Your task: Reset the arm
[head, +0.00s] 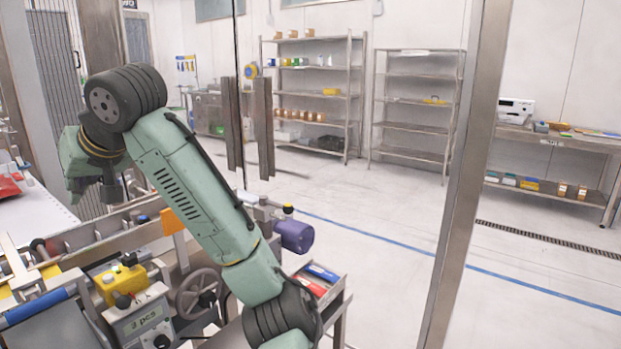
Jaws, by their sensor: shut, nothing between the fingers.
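My arm (195,180) rises in green links with dark ribbed joints from the bottom centre to a bent joint at the upper left. Beyond that joint, another green link (78,165) shows at the left. I cannot make out my gripper's fingers in this view. The arm is in the air over a machine bench, and I see nothing carried by it.
A metal post (462,190) stands at right. Shelves (314,95) line the back; the floor between is clear.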

